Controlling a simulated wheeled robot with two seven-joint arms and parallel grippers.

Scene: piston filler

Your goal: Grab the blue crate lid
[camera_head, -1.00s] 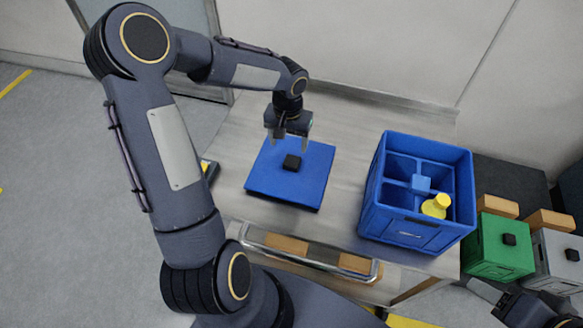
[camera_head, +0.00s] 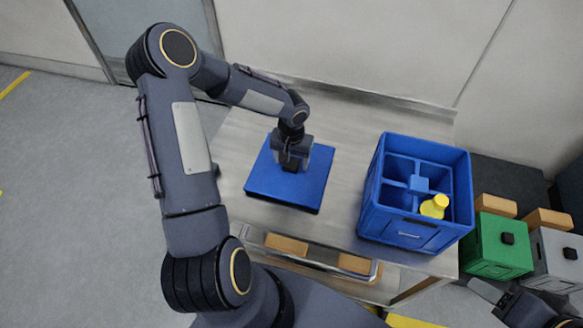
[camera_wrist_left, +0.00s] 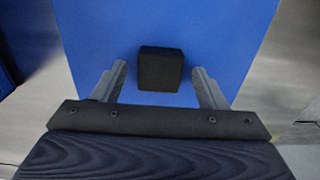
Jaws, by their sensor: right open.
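The blue crate lid (camera_head: 262,182) lies flat on the metal table, left of the blue crate (camera_head: 408,228). The lid's black square knob (camera_wrist_left: 160,69) stands up at its middle. My left gripper (camera_head: 291,166) is low over the lid and largely hides the knob in the head view. In the left wrist view, my left gripper's fingers are apart, one on each side of the knob, with blue gaps between. My right gripper (camera_head: 494,297) is open at the bottom right edge, away from the lid and partly cut off.
A green crate (camera_head: 499,246) and a grey crate (camera_head: 557,260) stand at right. A metal rail (camera_head: 320,266) runs along the table front.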

